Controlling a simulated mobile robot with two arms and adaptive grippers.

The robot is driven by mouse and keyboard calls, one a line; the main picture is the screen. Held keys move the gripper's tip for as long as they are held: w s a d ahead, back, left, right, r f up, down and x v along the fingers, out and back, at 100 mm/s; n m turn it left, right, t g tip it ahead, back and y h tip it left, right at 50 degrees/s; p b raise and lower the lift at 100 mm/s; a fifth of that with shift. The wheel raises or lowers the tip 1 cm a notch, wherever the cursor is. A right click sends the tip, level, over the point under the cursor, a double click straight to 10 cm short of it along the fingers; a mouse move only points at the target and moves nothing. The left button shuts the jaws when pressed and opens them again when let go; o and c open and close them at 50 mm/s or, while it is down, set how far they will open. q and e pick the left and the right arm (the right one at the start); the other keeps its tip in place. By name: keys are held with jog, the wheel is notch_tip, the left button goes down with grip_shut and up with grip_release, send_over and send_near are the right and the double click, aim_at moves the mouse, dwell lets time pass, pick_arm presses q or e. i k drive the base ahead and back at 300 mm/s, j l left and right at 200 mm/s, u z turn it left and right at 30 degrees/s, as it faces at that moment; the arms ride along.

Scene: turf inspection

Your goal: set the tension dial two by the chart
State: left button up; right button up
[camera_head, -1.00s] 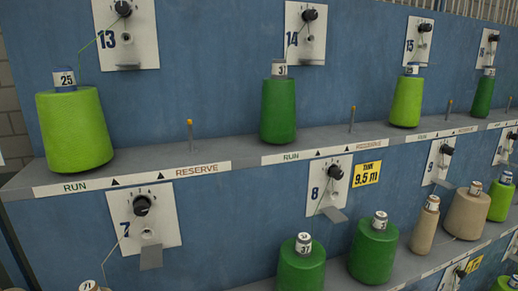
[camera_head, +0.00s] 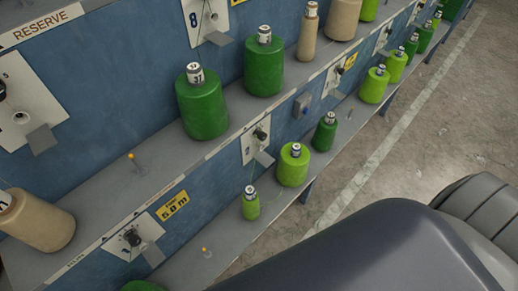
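On the lower row, a white panel (camera_head: 257,147) carries a black dial (camera_head: 260,134). Its number is small and looks like 2, but I cannot read it surely, nor the dial's setting. To its left is another panel (camera_head: 134,238) with a black dial (camera_head: 131,239) and a yellow tag (camera_head: 173,205) reading about 5.0 m. No tension chart can be made out. Neither of my grippers is in view.
Green cones (camera_head: 202,105) and a tan cone (camera_head: 36,222) stand on the shelves. A light green cone (camera_head: 292,165) and a small one (camera_head: 250,204) stand near the lower dial. Concrete floor (camera_head: 410,125) lies open at right. My dark body fills the lower right.

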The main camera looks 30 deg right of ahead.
aim_at(261, 136)
jog(key=z, duration=0.65)
